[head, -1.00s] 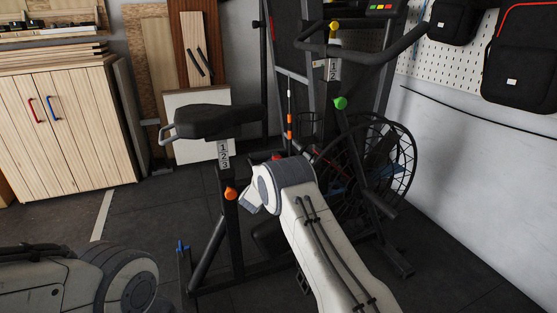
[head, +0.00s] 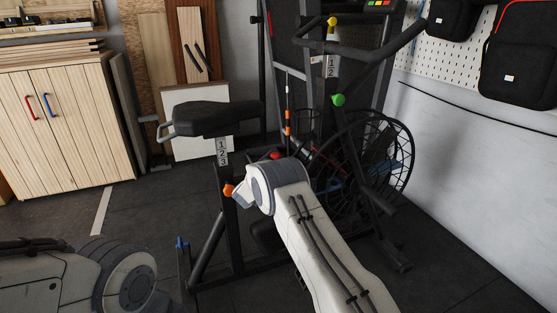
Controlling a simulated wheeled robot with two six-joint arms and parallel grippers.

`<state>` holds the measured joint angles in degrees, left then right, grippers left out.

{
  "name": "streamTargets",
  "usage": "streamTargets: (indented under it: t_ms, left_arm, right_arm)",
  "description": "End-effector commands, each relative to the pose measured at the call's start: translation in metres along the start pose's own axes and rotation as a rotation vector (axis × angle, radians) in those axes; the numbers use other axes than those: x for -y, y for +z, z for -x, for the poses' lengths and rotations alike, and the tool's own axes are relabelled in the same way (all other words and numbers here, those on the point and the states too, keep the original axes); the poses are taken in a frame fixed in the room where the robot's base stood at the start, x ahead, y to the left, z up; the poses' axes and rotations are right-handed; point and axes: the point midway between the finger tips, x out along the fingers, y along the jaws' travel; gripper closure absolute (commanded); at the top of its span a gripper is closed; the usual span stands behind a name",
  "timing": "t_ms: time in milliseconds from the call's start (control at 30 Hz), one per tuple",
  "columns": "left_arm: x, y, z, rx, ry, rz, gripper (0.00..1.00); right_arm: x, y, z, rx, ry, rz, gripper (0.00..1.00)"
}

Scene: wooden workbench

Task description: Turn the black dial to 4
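I cannot make out a black dial in the head view. An exercise bike stands in the middle, with a black seat (head: 212,119) on a post. A number plate (head: 222,151) on the seat post reads 1, 2, 3. An orange knob (head: 228,190) sits on the post below it. My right gripper (head: 240,194) is at the right side of the orange knob, touching or nearly so; its fingers are too small and hidden to show whether they are open. My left arm shows at the lower left, but its gripper is out of view.
A green knob (head: 338,100) and a yellow knob (head: 332,21) are on the front post, beside another number plate (head: 331,66). A red knob (head: 276,155) shows behind my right arm. A wooden cabinet (head: 70,130) stands left. Dark floor is clear at the lower right.

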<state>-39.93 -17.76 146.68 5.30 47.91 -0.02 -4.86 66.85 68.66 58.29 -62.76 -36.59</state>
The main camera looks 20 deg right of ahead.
Motion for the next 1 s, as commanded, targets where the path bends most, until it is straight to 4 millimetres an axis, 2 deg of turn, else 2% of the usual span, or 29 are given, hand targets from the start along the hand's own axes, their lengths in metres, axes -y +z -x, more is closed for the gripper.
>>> streamTargets:
  t_ms: [167,267,700,833,1000]
  left_arm:
    - [0.000,0.000,0.001,0.000,0.000,0.000,1.00]
    - [0.000,0.000,0.005,0.000,0.000,0.000,1.00]
    - [-0.002,-0.002,0.029,0.000,0.000,0.000,1.00]
    - [-0.002,-0.002,0.031,0.000,0.000,0.000,1.00]
    - [-0.002,-0.002,0.031,0.000,0.000,0.000,1.00]
  right_arm:
    - [0.000,0.000,0.001,0.001,0.000,0.000,0.06]
    - [0.001,-0.001,0.009,0.002,-0.001,0.000,0.06]
    - [0.001,-0.002,0.089,0.002,-0.003,0.002,0.06]
    - [0.001,-0.001,0.101,0.001,-0.001,0.000,0.06]
    - [0.000,0.000,0.105,0.001,0.000,0.000,0.06]
